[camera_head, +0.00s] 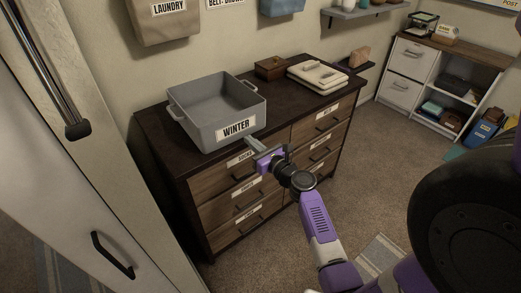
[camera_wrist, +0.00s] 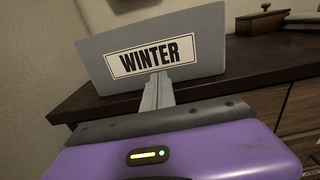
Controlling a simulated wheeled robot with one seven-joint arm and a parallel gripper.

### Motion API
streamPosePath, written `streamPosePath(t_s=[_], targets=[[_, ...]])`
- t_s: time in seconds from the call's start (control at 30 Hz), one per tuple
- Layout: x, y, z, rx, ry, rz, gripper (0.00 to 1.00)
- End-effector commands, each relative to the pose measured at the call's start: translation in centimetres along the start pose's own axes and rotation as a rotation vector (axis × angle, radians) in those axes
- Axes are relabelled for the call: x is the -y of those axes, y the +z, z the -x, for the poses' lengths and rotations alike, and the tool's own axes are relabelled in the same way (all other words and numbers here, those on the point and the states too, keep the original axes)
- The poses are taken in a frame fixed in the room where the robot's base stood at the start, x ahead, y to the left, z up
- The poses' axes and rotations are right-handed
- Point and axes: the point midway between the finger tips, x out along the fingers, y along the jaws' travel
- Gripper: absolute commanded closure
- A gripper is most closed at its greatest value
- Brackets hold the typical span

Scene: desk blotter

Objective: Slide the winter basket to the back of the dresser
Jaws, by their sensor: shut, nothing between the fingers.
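The winter basket (camera_head: 205,125) is a grey open box with side handles and a white WINTER label on its front. It stands near the front left of the dark dresser top (camera_head: 167,148), with some bare top behind it. In the wrist view, the basket's front wall (camera_wrist: 205,65) faces me. My gripper (camera_head: 250,141) is shut and empty, at the basket's front just below the label. The wrist view shows its closed fingers (camera_wrist: 158,82) reaching the label's lower edge; whether they touch the wall I cannot tell.
A small wooden box (camera_head: 271,68) and a folded cream cloth (camera_head: 317,76) lie on the dresser's right part. The wall is close behind the dresser, with hanging bins (camera_head: 165,22) above. A white cabinet door (camera_head: 60,190) stands at the left.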

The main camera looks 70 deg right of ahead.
Motion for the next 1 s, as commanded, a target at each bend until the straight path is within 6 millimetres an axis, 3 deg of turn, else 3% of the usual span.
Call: streamPosePath(t_s=[0.23, 0.77, 1.0], targets=[[0.0, 0.0, -3.0, 0.0, -0.001, 0.0, 1.0], [0.0, -0.1, -3.9, 0.0, 0.0, 0.001, 1.0], [0.0, -0.1, -8.2, 0.002, 0.002, 0.001, 1.0]])
